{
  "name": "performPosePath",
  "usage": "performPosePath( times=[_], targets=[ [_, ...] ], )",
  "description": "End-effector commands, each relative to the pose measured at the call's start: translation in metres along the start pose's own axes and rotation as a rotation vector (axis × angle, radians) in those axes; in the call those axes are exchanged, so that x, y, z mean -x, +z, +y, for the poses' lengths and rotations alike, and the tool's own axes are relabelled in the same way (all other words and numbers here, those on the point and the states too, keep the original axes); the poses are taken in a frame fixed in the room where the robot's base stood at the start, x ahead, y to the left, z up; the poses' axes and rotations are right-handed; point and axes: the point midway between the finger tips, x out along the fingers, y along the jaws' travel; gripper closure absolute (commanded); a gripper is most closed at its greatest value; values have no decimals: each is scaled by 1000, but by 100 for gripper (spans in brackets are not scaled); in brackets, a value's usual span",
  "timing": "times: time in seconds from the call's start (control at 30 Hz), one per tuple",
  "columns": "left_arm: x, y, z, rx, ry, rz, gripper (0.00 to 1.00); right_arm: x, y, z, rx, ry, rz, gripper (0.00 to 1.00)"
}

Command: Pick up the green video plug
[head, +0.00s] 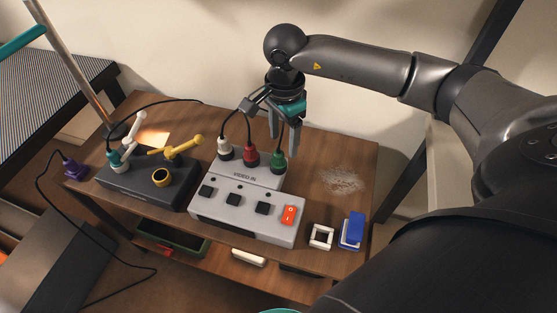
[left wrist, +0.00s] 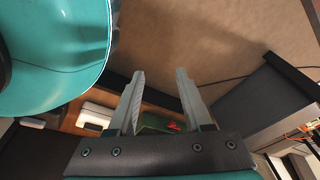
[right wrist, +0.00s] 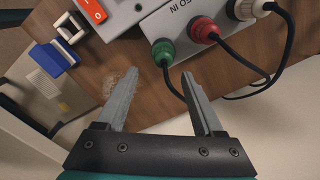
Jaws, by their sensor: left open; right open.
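The green video plug (head: 278,160) stands in the grey VIDEO IN box (head: 246,214) on the wooden table, at the right end of a row with a red plug (head: 250,157) and a white plug (head: 225,148). In the right wrist view the green plug (right wrist: 163,51) lies ahead of the fingertips, with its black cable running past the right finger. My right gripper (head: 283,143) is open and empty, above and behind the green plug. It also shows in the right wrist view (right wrist: 160,80). My left gripper (left wrist: 160,80) is open and empty, away from the plugs.
A dark box with a yellow lever (head: 184,147) stands left of the VIDEO IN box. A purple plug (head: 74,169) lies at the table's left end. A white square frame (head: 321,237) and a blue-and-white block (head: 353,230) stand at the front right. Cables loop behind the plugs.

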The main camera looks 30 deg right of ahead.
Motion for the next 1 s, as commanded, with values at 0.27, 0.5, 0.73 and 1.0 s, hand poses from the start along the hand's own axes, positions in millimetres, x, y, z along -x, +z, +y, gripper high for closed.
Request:
performPosePath(
  times=[0.27, 0.5, 0.73, 1.0],
  targets=[
    [3, -13, 6, 3, 7, 6, 50, -19, 3, -2, 0, 2, 0, 31],
    [12, -30, 13, 6, 16, 8, 50, -44, 6, -4, -1, 2, 0, 31],
    [17, -36, 15, 7, 20, 6, 50, -53, 6, -4, 0, 0, 0, 31],
    [18, -36, 15, 7, 20, 6, 50, -53, 6, -4, 0, 0, 0, 37]
  ],
)
